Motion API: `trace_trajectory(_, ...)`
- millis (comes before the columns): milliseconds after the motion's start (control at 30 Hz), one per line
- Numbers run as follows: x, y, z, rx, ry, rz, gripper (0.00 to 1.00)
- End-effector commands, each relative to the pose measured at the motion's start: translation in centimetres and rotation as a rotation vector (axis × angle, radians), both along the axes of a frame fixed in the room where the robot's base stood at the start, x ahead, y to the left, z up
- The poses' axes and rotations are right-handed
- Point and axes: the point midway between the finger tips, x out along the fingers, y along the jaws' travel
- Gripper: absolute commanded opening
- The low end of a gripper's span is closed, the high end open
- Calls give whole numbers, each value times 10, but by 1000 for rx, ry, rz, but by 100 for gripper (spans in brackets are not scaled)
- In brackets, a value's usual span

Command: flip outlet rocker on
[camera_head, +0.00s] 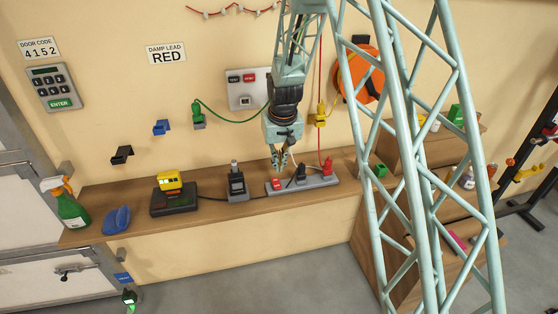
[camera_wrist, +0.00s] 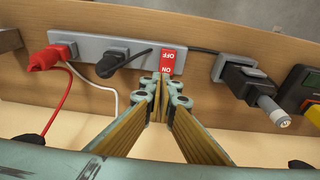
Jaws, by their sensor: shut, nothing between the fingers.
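The outlet strip is a grey bar lying on the wooden shelf (camera_head: 301,186), also seen in the wrist view (camera_wrist: 88,45). Its red rocker (camera_wrist: 168,60) sits at one end and carries the words OFF and ON, upside down in the wrist view; it is the left end in the head view (camera_head: 277,183). My gripper (camera_wrist: 162,82) is shut and empty, its fingertips right by the ON end of the rocker. I cannot tell whether they touch it. In the head view my gripper (camera_head: 279,167) points down over the strip. Which way the rocker is tilted is unclear.
A red plug (camera_wrist: 43,60) and a black plug (camera_wrist: 108,66) sit in the strip. A black device (camera_head: 237,184) and a yellow meter on a dark base (camera_head: 170,181) stand left of it. Cords hang from the wall behind.

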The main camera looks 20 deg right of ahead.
Motion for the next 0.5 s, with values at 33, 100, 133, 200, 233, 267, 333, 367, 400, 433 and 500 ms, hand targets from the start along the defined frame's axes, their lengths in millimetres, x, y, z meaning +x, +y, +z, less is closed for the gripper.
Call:
trace_trajectory(33, 1, 0, -6, 0, 1, 0, 0)
trace_trajectory(100, 3, 0, -13, 0, 0, 0, 0)
trace_trajectory(133, 3, 0, -16, 0, 0, 0, 0)
trace_trajectory(200, 4, 0, -23, 0, 1, 0, 0)
trace_trajectory(233, 5, 0, -26, 0, 1, 0, 0)
trace_trajectory(267, 5, 0, -28, 0, 1, 0, 0)
trace_trajectory(333, 7, 0, -34, 0, 0, 0, 0)
trace_trajectory(367, 8, 0, -36, 0, 0, 0, 0)
trace_trajectory(400, 8, 0, -38, 0, 0, 0, 0)
trace_trajectory(433, 8, 0, -40, 0, 0, 0, 0)
trace_trajectory(500, 9, 0, -43, 0, 0, 0, 0)
